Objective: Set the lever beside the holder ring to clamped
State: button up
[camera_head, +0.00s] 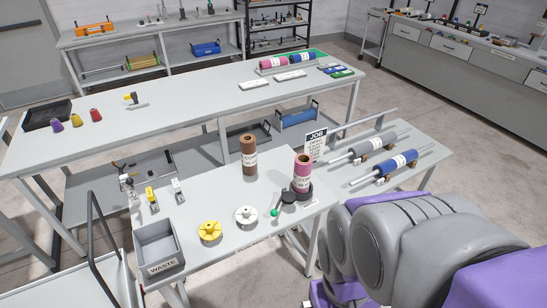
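The holder ring (304,195) is a dark round base on the near grey table. A pink roll (302,171) with a white label stands upright in it. Beside the ring, on its left, is a lever with a green knob (274,213) and a dark round pivot (288,196). The knob points to the front left, away from the ring. Any clamped or open marking is too small to read. My gripper's fingertips do not show; large grey and purple parts at the lower right appear to be my arm.
A brown roll (249,156), a JOB card (316,144), a white disc (246,215), a yellow disc (209,231) and a WASTE bin (160,246) stand around the lever. Grey and blue rolls (396,162) lie to the right. A long table (190,110) is behind.

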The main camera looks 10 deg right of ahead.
aim_at(288, 197)
jog(key=i+l, duration=0.3)
jog(key=i+l+u, duration=0.15)
jog(key=l, duration=0.35)
jog(key=i+l, duration=0.4)
jog(key=l+u, duration=0.05)
